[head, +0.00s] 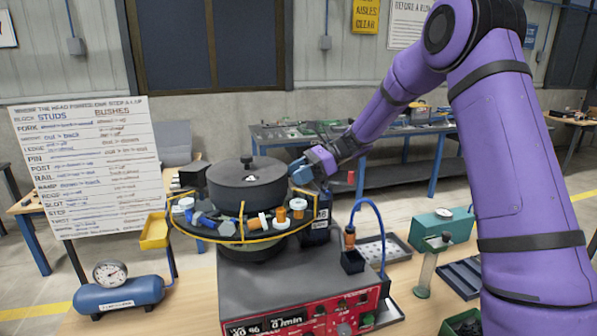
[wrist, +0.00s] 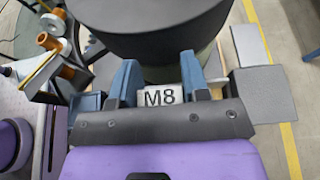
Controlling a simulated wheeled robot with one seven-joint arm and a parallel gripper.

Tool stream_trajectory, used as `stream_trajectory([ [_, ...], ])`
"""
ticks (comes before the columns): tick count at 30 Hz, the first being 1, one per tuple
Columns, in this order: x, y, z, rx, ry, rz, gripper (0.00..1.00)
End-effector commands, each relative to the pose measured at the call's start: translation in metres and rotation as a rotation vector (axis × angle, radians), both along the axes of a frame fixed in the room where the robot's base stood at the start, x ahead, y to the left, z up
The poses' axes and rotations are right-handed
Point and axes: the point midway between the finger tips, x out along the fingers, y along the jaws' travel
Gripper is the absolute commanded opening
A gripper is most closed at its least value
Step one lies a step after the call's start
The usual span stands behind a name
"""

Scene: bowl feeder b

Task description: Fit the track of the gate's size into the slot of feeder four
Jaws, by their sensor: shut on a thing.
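The feeder (head: 250,240) has a round black bowl (head: 247,185) with a yellow-edged ledge that carries several bolts, bushes and white caps. My gripper (head: 303,172) is at the right side of the bowl, by the ledge. In the wrist view my gripper (wrist: 160,80) is shut on a light grey piece marked M8, the M8 track (wrist: 161,98), which sits between the two blue fingers. The bowl fills the top of that view, just beyond the fingertips. The slot is hidden, and I cannot tell whether the track touches the feeder. I see no feeder number or gate size.
A red control panel (head: 300,315) is on the feeder's front. A blue air tank (head: 118,296) stands at left, before a white board (head: 87,165) of part names. A blue hose (head: 378,215), a teal box (head: 440,226) and trays (head: 385,249) are on the bench at right.

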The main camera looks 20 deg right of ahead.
Motion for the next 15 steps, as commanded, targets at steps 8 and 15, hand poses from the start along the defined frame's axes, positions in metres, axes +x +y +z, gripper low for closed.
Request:
stream_trajectory([
  [8,0.0,0.0001,-0.0011,0.0,0.0,0.0,0.72],
  [15,0.0,-0.0019,-0.0007,0.0,0.0,0.0,0.72],
])
